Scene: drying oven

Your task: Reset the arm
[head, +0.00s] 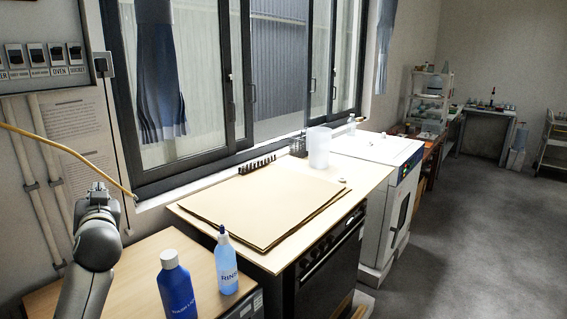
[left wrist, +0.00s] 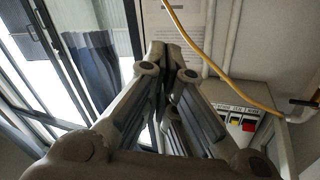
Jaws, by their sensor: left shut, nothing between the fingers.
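My left arm comes in from the lower left of the head view and reaches up beside the wall. Its gripper (head: 98,190) is raised, above the left end of the wooden table and clear of the bottles. In the left wrist view the two fingers of this gripper (left wrist: 172,62) meet at their tips, with nothing held. My right arm and gripper do not show.
A dark blue bottle (head: 175,288) and a light blue rinse bottle (head: 227,262) stand on the wooden table (head: 130,268). A switch panel (head: 42,50) and yellow cable (head: 60,146) are on the wall near my gripper. A white oven (head: 375,150) stands farther right.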

